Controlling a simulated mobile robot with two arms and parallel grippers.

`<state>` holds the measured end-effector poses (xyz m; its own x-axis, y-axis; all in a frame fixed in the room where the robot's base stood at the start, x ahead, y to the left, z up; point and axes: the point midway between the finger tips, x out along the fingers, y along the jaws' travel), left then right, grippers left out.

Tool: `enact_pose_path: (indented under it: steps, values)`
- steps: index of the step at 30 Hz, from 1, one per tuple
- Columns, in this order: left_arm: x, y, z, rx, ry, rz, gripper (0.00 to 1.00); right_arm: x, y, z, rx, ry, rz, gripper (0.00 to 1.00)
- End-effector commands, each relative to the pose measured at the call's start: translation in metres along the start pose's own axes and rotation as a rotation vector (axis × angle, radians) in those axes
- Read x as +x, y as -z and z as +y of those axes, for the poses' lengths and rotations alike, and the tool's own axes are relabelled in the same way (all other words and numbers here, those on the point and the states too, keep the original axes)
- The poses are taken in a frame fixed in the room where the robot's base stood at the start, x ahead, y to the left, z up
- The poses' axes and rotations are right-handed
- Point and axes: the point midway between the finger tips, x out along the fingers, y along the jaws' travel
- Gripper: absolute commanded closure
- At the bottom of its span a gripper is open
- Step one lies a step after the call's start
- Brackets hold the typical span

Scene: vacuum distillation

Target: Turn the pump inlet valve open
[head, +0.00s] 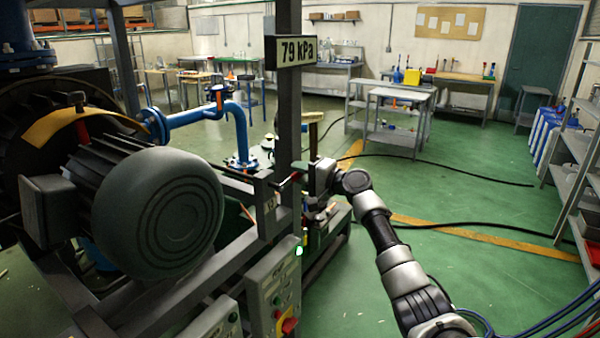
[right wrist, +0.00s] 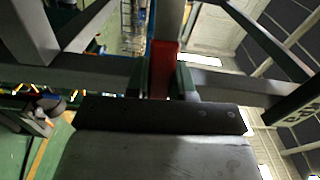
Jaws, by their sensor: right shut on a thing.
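My right gripper (head: 298,172) reaches in from the right beside the dark upright post. It is shut on a red handle (head: 289,181), which looks like the lever of the pump inlet valve. In the right wrist view the red handle (right wrist: 162,66) stands between the two fingers of the gripper (right wrist: 163,84). The valve body is hidden behind the post and my gripper, so how far the valve is turned cannot be told. My left gripper is not in view.
A sign on the post (head: 289,120) reads 79 kPa. The big motor (head: 155,210) and blue pipe (head: 190,118) stand left. A control box (head: 275,290) with a green light and red knob is below.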

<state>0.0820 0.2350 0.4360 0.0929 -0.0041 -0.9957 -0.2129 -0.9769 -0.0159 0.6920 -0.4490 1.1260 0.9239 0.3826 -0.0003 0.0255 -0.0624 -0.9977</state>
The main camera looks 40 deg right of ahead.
Motion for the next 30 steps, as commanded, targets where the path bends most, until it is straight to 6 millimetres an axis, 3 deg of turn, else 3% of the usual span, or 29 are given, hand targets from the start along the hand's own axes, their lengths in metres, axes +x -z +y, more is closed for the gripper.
enact_pose_path:
  steps: [3,4,9,20,30]
  values:
    - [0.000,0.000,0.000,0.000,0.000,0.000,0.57,0.000,0.001,0.000,-0.001,0.000,0.002,1.00]
    - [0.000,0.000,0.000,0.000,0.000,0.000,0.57,0.000,0.001,0.000,-0.001,0.000,0.002,0.75]
    - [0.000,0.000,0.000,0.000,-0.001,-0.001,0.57,0.000,0.001,0.000,-0.002,0.000,0.002,0.51]
    - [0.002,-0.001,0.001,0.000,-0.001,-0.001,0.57,-0.006,0.001,0.001,-0.004,-0.001,0.002,0.51]
    - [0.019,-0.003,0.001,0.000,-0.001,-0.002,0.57,-0.069,0.000,0.005,-0.004,-0.003,0.002,0.51]
